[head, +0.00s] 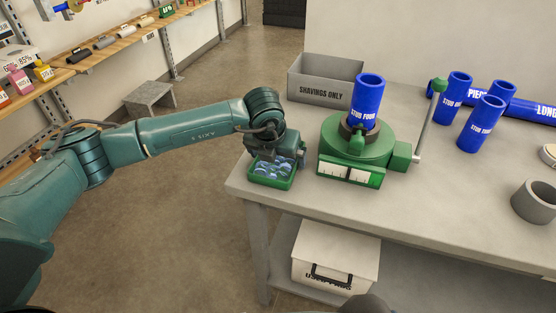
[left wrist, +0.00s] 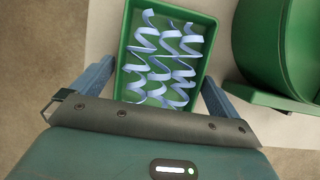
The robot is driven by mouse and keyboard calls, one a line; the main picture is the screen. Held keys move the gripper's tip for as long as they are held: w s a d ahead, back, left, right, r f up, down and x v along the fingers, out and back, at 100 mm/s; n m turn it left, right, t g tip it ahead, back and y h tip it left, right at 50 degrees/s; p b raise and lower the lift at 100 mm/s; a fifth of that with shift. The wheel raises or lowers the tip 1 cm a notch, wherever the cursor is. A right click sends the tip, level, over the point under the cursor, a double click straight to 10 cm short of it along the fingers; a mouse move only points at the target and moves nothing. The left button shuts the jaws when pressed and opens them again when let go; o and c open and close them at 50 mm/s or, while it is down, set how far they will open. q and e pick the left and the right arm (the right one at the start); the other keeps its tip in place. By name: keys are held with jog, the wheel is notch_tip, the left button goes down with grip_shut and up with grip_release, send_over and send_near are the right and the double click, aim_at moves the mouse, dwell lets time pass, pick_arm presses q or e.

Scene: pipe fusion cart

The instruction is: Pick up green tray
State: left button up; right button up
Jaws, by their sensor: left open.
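The green tray (head: 273,177) sits at the left front corner of the grey table and holds several curly blue shavings. In the left wrist view the green tray (left wrist: 207,57) lies directly ahead of my left gripper (left wrist: 155,85). The left gripper is open, with one blue-grey finger on each side of the tray's near end. In the head view my left gripper (head: 270,152) is over the tray's far side, and its fingers are mostly hidden. I cannot tell whether the fingers touch the tray walls. My right gripper is not in view.
A green clamp device (head: 355,150) holding a blue pipe stub (head: 368,95) stands close right of the tray. A grey "SHAVINGS ONLY" box (head: 322,80) is behind. Several blue pipes and a grey ring (head: 535,203) are farther right. A white lidded box (head: 333,257) is on the lower shelf.

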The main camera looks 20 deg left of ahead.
pick_arm(q)
jog(key=shift+c, duration=0.2)
jog(key=c, duration=0.7)
